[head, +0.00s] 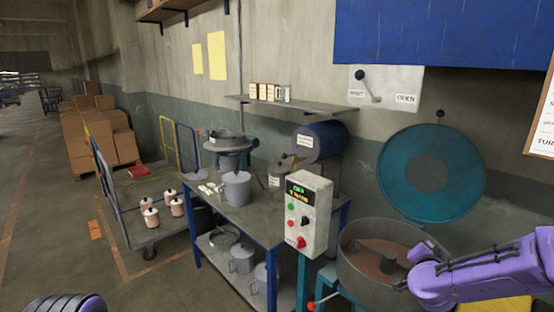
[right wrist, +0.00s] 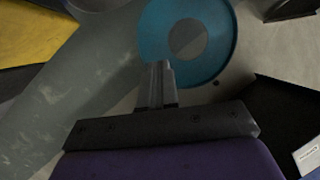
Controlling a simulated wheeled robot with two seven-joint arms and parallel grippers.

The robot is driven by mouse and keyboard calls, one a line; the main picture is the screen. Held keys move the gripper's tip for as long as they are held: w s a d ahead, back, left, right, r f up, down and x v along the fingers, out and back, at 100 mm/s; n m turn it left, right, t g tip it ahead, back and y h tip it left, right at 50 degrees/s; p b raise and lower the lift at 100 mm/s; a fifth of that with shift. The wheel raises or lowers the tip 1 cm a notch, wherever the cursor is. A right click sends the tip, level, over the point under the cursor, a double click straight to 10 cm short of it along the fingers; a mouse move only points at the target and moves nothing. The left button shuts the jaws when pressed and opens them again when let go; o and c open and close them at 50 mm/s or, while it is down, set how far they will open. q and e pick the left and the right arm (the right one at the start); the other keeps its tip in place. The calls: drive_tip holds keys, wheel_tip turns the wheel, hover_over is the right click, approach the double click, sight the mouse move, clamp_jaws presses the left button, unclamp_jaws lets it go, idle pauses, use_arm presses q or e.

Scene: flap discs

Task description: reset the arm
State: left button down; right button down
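My right arm (head: 480,273), purple, comes in from the right in the head view. Its near end overlaps the right rim of a round grey drum (head: 358,238) with brown material inside. In the right wrist view my right gripper (right wrist: 160,68) has its two fingers together with nothing seen between them. A teal disc-shaped lid (head: 430,160) stands open against the wall behind the drum; it also shows beyond the fingertips in the right wrist view (right wrist: 215,60). A purple and black part of my left arm (head: 65,303) shows at the bottom left; the left gripper is out of view.
A control box (head: 308,215) with buttons stands left of the drum. A table (head: 262,228) holds a grey pot (head: 237,188). A cart (head: 155,236) carries several canisters. A shelf (head: 318,105) is on the wall. Floor (head: 50,220) at left is open.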

drive_tip(key=s+a+f+n+g+y+b, duration=0.1)
drive_tip(key=s+a+f, duration=0.35)
drive_tip(key=f, duration=0.45)
drive_tip(key=s+a+f+n+g+y+b, duration=0.1)
drive_tip(key=s+a+f+y+b, duration=0.15)
drive_tip(key=s+f, duration=0.5)
drive_tip(key=s+a+f+n+g+y+b, duration=0.15)
drive_tip(key=s+a+f, duration=0.25)
drive_tip(key=f, duration=0.6)
drive_tip(key=s+a+f+n+g+b, duration=0.1)
drive_tip(key=s+a+f+g+b, duration=0.1)
drive_tip(key=s+f, duration=0.6)
drive_tip(key=s+a+f+n+g+b, duration=0.2)
drive_tip(key=s+f, duration=0.6)
drive_tip(key=s, duration=0.6)
drive_tip(key=shift+a+g+y, duration=0.2)
drive_tip(key=shift+g+y, duration=0.1)
drive_tip(key=shift+g, duration=0.45)
